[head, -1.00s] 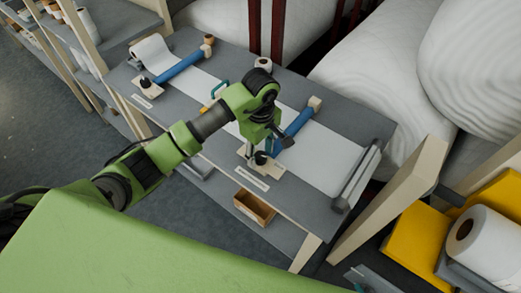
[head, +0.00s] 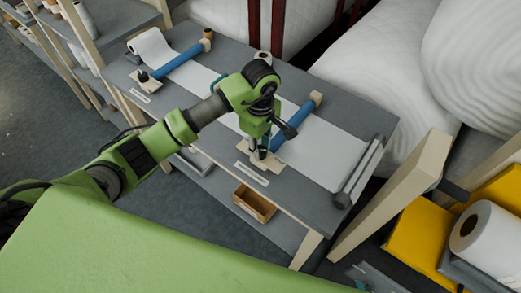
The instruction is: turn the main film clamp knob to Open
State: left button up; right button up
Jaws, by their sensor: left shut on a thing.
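Two film clamps with blue bars lie across the white film on the grey bench (head: 372,122). The nearer clamp's blue bar (head: 297,122) ends at a beige base plate (head: 275,163) with a white label (head: 251,173), too small to read. My left gripper (head: 262,153) points down over this plate and is shut on the knob there. Its fingers hide most of that knob, so I cannot tell its setting. The farther clamp has a black knob (head: 143,76) on its own beige plate, with a blue bar (head: 181,57). My right gripper is not in view.
A white film roll (head: 150,45) lies at the bench's far left. A grey roller (head: 358,172) crosses the right end. An open wooden drawer box (head: 254,203) is below the front edge. A beige post (head: 392,198) stands at right.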

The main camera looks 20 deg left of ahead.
pick_arm(q)
jog(key=n+b, duration=0.1)
jog(key=b, duration=0.1)
jog(key=n+b, duration=0.2)
jog(key=shift+a+f, duration=0.1)
jog(key=shift+f, duration=0.15)
jog(key=n+b, duration=0.4)
jog(key=shift+n, duration=0.4)
jog(key=n+b, duration=0.3)
jog(key=n, duration=0.1)
jog(key=shift+r, duration=0.1)
jog(key=n+b, duration=0.2)
jog(key=n, duration=0.2)
jog(key=n+b, duration=0.1)
jog(key=n, duration=0.2)
jog(key=shift+r+n+b, duration=0.1)
jog(key=shift+n+b, duration=0.25)
jog(key=shift+n, duration=0.05)
jog(key=n+b, duration=0.1)
jog(key=n, duration=0.2)
jog(key=shift+r+n+b, duration=0.1)
jog(key=shift+n+b, duration=0.5)
jog(key=shift+n, duration=1.5)
